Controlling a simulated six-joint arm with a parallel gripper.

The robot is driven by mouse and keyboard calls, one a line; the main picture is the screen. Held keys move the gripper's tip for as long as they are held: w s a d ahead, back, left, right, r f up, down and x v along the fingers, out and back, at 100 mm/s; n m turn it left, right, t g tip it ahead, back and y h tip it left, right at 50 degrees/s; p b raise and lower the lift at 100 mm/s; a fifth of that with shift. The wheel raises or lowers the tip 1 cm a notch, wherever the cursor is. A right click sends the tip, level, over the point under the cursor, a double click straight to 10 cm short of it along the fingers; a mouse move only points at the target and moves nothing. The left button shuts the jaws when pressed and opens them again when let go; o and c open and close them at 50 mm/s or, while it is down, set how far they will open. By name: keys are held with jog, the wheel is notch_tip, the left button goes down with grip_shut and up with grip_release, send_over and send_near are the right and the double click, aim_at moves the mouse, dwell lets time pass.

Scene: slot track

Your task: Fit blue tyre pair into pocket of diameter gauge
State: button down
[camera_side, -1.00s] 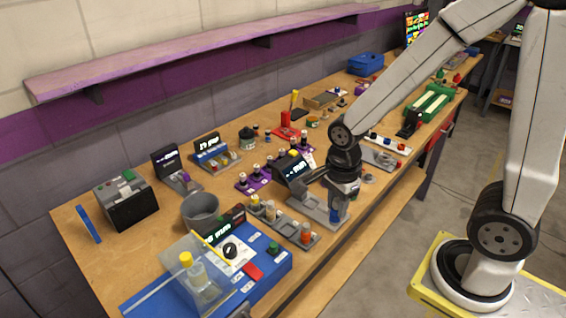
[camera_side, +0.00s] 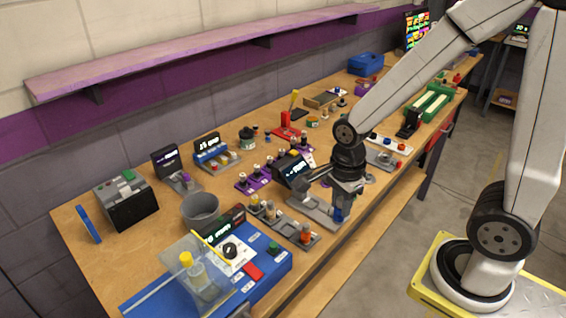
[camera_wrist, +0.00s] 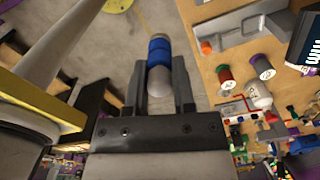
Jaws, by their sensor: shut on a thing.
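My gripper (camera_side: 341,205) is shut on the blue tyre pair (camera_side: 340,214), at the front edge of the bench. In the wrist view the blue tyre pair (camera_wrist: 159,51) sits between the fingers (camera_wrist: 160,82), with a pale rounded end toward the palm. The diameter gauge seems to be the grey plate (camera_side: 309,207) with the dark display box (camera_side: 291,172) behind it. The plate (camera_wrist: 235,22) and display (camera_wrist: 307,42) also show at upper right in the wrist view. The tyre pair is at the plate's right end; contact and the pocket cannot be made out.
A grey tray (camera_side: 287,229) with several capped pieces lies left of the plate. A blue machine (camera_side: 270,262) with a clear guard stands at front left. A grey cup (camera_side: 200,211) and purple rack (camera_side: 247,184) stand behind. The floor is open beyond the bench edge.

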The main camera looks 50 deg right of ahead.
jog(key=w+d+m, duration=0.1)
jog(key=d+m, duration=0.7)
jog(key=shift+r, duration=0.4)
jog(key=shift+w, duration=0.2)
jog(key=shift+w+d+f, duration=0.45)
jog(key=shift+w+f, duration=1.1)
jog(key=shift+w, duration=0.6)
jog(key=shift+w+d+f, duration=0.5)
jog(key=shift+w+f, duration=1.05)
jog(key=shift+w, duration=0.6)
jog(key=shift+w+d+f, duration=0.45)
jog(key=shift+w+f, duration=1.1)
jog(key=shift+w, duration=0.6)
jog(key=shift+f, duration=0.1)
